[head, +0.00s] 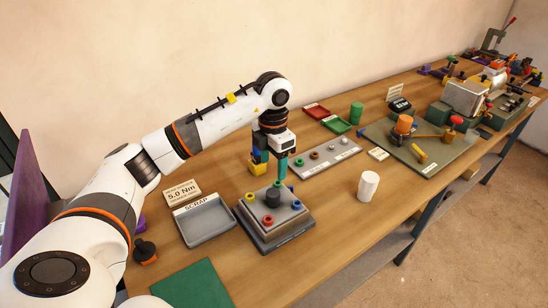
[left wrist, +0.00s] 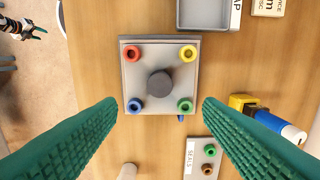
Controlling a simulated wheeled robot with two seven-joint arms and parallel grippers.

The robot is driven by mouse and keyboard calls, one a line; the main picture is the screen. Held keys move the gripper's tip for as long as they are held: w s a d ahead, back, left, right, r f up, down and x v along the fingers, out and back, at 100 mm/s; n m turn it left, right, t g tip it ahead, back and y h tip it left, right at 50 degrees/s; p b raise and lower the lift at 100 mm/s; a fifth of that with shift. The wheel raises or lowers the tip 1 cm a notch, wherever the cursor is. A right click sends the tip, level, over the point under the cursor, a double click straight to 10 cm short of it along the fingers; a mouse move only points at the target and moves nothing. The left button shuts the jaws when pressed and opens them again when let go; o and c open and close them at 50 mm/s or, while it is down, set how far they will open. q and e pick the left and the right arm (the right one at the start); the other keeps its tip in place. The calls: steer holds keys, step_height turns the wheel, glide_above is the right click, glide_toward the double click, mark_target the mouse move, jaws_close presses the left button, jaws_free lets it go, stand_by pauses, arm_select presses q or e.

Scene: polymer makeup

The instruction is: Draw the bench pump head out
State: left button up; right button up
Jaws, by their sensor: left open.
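The bench pump head appears as a grey block (head: 282,221) with a dark round post (head: 273,197) in its middle, on the wooden bench. Red, yellow, blue and green rings sit at its corners. In the left wrist view the post (left wrist: 160,84) and all the rings show from above. My left gripper (head: 282,172) points down above the block, open, its teal fingers apart and touching nothing. The block lies between and beyond the fingertips in the left wrist view. A small gripper with teal tips, likely my right one (left wrist: 38,31), shows at that view's top left, too small to read.
A grey scrap tray (head: 205,221) stands left of the block, a torque sign (head: 181,191) behind it. A seals strip (head: 325,159) and white cup (head: 368,186) are to the right. A blue and yellow object (head: 258,162) stands close behind my gripper.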

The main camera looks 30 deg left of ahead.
mark_target(273, 192)
arm_select(q)
step_height(273, 192, down, 10)
steer(key=shift+f+p, duration=0.15)
steer(key=shift+p, duration=1.1)
steer(key=shift+f, duration=0.75)
steer(key=shift+c, duration=0.3)
steer(key=shift+r, duration=0.1)
jaws_close()
